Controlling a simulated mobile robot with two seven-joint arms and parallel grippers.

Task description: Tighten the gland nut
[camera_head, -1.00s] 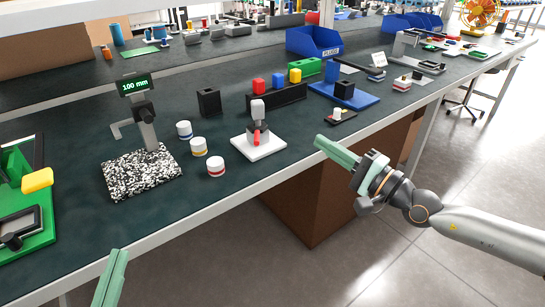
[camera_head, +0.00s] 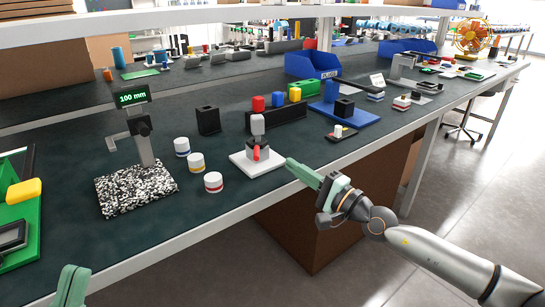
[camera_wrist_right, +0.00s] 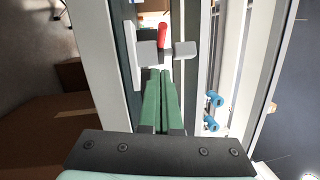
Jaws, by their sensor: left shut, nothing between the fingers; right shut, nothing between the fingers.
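A small fixture stands on a white square plate (camera_head: 270,163) near the bench's front edge. It has a grey block with a light grey cap (camera_head: 257,126) on top and a red lever (camera_head: 257,152) at its front. I cannot tell which part is the gland nut. My right gripper (camera_head: 291,164) is shut and empty, with its green fingertips just right of the plate. The right wrist view shows the shut fingers (camera_wrist_right: 160,74) pointing at the fixture, with the red lever (camera_wrist_right: 163,35) and light grey cap (camera_wrist_right: 186,49) beyond the tips. My left gripper (camera_head: 73,274) is shut and empty at the lower left.
Three white jars with coloured bands (camera_head: 197,162) stand left of the plate. A gauge stand reading 100 mm (camera_head: 140,130) rises from a speckled base. Behind are a black rack (camera_head: 278,118) with coloured blocks and a blue bin (camera_head: 312,65).

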